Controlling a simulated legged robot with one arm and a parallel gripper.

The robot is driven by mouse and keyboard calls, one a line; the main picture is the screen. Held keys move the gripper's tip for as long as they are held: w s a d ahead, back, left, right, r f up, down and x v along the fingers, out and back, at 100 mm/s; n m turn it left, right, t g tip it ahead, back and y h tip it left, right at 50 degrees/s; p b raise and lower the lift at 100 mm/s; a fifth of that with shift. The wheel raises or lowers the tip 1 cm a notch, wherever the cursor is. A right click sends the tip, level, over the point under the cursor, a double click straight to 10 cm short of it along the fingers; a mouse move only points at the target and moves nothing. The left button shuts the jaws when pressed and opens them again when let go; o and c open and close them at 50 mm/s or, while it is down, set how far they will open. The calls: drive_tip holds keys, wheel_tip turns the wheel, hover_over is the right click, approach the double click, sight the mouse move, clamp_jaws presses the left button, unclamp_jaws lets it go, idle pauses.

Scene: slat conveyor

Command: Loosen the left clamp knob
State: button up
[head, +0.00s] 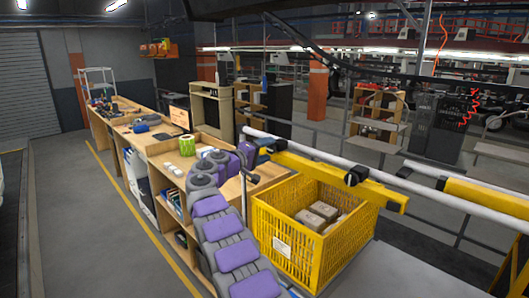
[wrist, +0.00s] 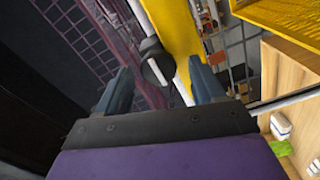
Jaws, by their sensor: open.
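The left clamp knob (wrist: 155,62) is black and round and shows in the wrist view beside the yellow beam (wrist: 178,40). My gripper (wrist: 160,72) is open, with one blue-grey finger on each side of the knob and gaps to both. I cannot tell how deep the knob sits between the fingers. In the head view my gripper (head: 262,143) is at the left end of the yellow beam (head: 318,168), by the black left clamp (head: 278,146). The knob is largely hidden there. The right clamp (head: 393,204) and a black knob (head: 353,177) sit farther along the beam.
A white rail (head: 330,158) runs along the beam. A yellow crate (head: 280,262) with brown boxes (head: 322,211) stands below. A wooden workbench (head: 160,146) with a green roll (head: 186,146) is at the left. The grey floor aisle (head: 75,220) is clear.

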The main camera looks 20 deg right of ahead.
drive_tip(key=b+v, duration=0.2)
drive_tip(key=v, duration=1.5)
drive_tip(key=shift+a, duration=0.25)
